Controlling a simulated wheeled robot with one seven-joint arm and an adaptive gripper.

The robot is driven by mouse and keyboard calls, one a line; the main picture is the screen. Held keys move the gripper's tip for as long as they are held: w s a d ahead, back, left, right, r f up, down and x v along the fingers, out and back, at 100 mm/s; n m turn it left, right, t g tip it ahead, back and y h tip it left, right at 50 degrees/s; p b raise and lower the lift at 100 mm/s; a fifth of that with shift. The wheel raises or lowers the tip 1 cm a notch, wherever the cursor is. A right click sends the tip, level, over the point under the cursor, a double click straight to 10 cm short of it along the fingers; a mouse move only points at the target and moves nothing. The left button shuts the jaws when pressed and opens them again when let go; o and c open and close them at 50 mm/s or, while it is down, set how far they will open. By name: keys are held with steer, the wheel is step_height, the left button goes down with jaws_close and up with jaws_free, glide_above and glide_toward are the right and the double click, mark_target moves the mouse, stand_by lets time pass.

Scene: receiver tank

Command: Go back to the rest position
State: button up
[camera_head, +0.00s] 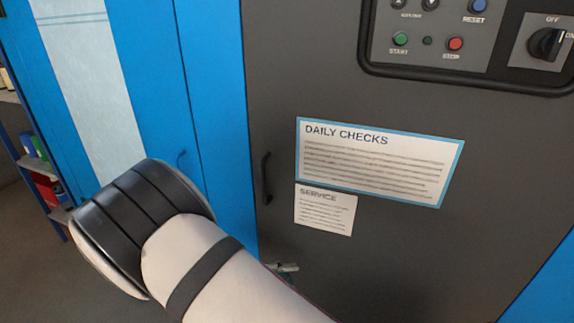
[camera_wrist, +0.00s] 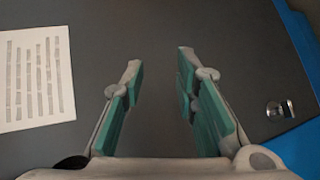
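My gripper (camera_wrist: 158,66) is open and empty in the wrist view. Its two grey fingers with teal pads stand well apart, with only the dark grey cabinet panel (camera_wrist: 160,25) behind the gap. No object is between the fingers. In the head view my pale arm with black bands crosses the lower left and hides most of the gripper. A small grey and teal bit by the arm's upper edge looks like part of my gripper (camera_head: 286,267). It shows in front of the cabinet door, below the service note (camera_head: 325,210).
A daily checks sheet (camera_head: 380,162) and a black handle (camera_head: 266,178) are on the cabinet door. A control panel (camera_head: 455,42) is above. Blue cabinets stand left, a shelf (camera_head: 45,170) far left. A metal fitting (camera_wrist: 280,109) shows right of my fingers.

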steer(key=s+d+r+m+g+y, duration=0.25)
steer(key=s+d+r+g, duration=0.2)
steer(key=d+r, duration=0.5)
steer(key=s+d+r+m+g+y, duration=0.2)
steer(key=s+d+r+g+y, duration=0.25)
steer(key=r, duration=0.85)
steer(key=s+d+r+t+y, duration=0.1)
steer(key=s+d+r+y, duration=0.1)
steer(key=s, duration=0.5)
steer(key=s+d+r+t+y, duration=0.2)
steer(key=s, duration=0.6)
steer(key=s+d+r+t+y, duration=0.1)
steer(key=s+d+r+y, duration=0.1)
steer(key=s, duration=0.5)
step_height(320, 180, up, 28)
steer(key=t+p, duration=0.4)
steer(key=p, duration=2.3)
